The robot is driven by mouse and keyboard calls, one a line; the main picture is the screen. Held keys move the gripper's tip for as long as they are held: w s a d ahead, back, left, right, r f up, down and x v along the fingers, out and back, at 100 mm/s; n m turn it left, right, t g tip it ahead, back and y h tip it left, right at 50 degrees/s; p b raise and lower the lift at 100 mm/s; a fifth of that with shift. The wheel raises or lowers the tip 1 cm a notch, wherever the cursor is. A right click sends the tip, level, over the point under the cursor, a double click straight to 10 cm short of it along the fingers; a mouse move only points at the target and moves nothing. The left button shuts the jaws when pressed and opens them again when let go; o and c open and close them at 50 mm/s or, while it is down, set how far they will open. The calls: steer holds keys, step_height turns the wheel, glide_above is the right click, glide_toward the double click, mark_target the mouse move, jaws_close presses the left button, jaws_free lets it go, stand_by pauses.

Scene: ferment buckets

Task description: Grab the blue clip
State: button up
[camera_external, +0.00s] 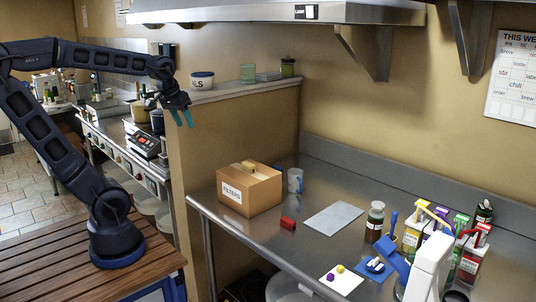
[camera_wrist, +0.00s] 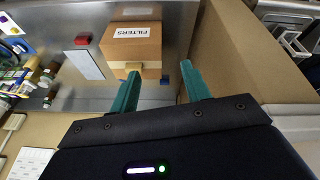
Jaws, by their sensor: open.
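A small blue object (camera_wrist: 164,78), possibly the blue clip, lies by the back edge of the cardboard box in the wrist view. In the external view a bit of blue (camera_external: 280,170) shows behind the box, mostly hidden. It is too small to make out its shape. My gripper (camera_external: 184,118) is open and empty, with teal fingers pointing down, high near the partition wall and left of the box. In the wrist view its fingers (camera_wrist: 160,92) are spread, with the box beyond them.
The partition wall (camera_external: 230,125) stands close to my gripper.

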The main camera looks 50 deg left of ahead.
steer(key=w+n+g, duration=0.1)
steer(key=w+n, duration=0.3)
steer(key=w, duration=0.8)
steer(key=n+g, duration=0.3)
steer(key=n, duration=0.8)
glide_above(277, 166)
step_height(277, 166, down, 24)
step_height(277, 166, down, 10)
steer(key=shift+d+f, duration=0.15)
steer(key=shift+f, duration=0.05)
jaws_close()
